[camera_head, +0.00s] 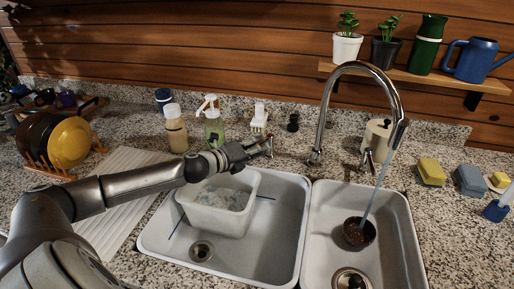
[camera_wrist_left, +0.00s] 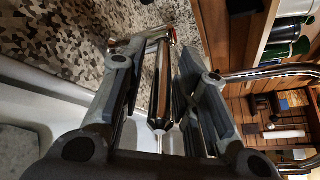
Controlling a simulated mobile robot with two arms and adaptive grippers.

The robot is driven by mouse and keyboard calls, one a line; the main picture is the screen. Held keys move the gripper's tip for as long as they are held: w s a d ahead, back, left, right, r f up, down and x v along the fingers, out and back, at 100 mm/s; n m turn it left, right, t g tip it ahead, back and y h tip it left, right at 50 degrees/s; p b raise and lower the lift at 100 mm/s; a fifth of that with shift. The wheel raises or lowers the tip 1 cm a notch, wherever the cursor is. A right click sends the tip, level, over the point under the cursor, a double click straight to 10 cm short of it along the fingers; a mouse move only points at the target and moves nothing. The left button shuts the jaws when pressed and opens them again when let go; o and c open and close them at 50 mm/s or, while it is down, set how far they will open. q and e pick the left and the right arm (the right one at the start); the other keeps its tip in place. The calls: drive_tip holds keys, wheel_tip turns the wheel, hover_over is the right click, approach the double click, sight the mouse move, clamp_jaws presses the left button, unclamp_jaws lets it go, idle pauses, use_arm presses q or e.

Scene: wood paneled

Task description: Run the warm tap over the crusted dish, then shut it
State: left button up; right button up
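The arched metal faucet (camera_head: 329,98) stands behind the sink, and a stream of water (camera_head: 375,195) falls from its spout into a dark brown bowl (camera_head: 353,236) in the right basin (camera_head: 407,262). The inside of the bowl is too small to judge for crust. My left gripper (camera_head: 262,146) is behind the left basin, at the left metal tap handle (camera_wrist_left: 161,82). In the left wrist view its fingers (camera_wrist_left: 158,95) are apart, one on each side of the handle; contact is not clear. The right tap handle (camera_head: 367,159) stands by the right basin. My right gripper is not in view.
A white tub (camera_head: 207,214) of cloudy water sits in the left basin (camera_head: 270,250) under my arm. Bottles (camera_head: 176,130) and a soap dispenser (camera_head: 213,128) stand behind it. Sponges (camera_head: 431,172) lie at the right. A plate rack (camera_head: 45,165) stands at the left.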

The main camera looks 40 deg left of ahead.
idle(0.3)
use_arm(q)
drive_tip(key=shift+v, duration=0.75)
drive_tip(key=v, duration=1)
drive_tip(key=shift+s, duration=0.2)
idle(0.3)
drive_tip(key=shift+r, duration=0.1)
idle(0.5)
